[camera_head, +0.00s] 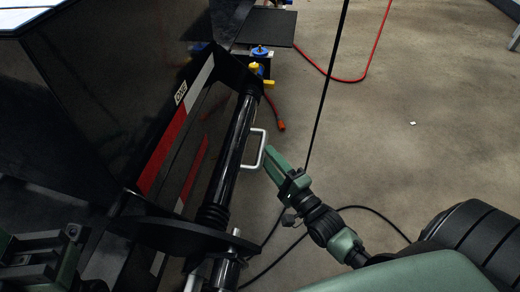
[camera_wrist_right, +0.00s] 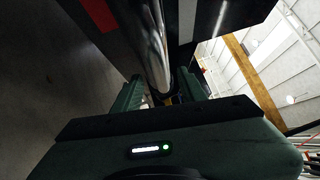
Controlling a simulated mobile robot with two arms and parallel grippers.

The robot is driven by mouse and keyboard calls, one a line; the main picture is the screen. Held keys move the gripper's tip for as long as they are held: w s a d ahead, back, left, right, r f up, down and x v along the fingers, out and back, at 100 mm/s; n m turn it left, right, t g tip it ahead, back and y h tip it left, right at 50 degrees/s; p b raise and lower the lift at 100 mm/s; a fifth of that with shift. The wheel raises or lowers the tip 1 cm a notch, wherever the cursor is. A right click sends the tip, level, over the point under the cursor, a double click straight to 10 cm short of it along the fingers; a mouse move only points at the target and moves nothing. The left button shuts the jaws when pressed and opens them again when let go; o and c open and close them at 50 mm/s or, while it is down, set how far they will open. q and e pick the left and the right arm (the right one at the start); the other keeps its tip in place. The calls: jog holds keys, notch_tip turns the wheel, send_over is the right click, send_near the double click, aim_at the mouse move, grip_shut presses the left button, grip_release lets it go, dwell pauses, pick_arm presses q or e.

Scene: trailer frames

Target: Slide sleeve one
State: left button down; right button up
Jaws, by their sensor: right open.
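A long glossy black tube (camera_head: 232,150), which may be the sleeve, runs along the side of the dark trailer frame in the head view. A pale U-shaped handle (camera_head: 258,148) sticks out from its right side. My right gripper (camera_head: 271,160) is just right of the handle, its fingers pointing toward it; I cannot tell if they touch. In the right wrist view my right gripper (camera_wrist_right: 160,92) is open, with the shiny tube (camera_wrist_right: 156,45) beyond and between its fingers. My left gripper (camera_head: 45,258) is partly cut off at the lower left, and its jaw state is unclear.
A black round plate (camera_head: 185,236) stands at the tube's near end. Red and white striping (camera_head: 165,150) marks the frame. Yellow and blue fittings (camera_head: 257,68) sit beyond the far end.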

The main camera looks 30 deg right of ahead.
aim_at(262, 151)
jog(key=shift+w+a+r+b, duration=0.15)
jog(key=shift+w+b, duration=0.1)
jog(key=shift+w, duration=0.75)
jog(key=shift+w+a+r+b, duration=0.1)
jog(key=shift+w+a+b, duration=0.1)
jog(key=shift+w, duration=0.8)
grip_shut()
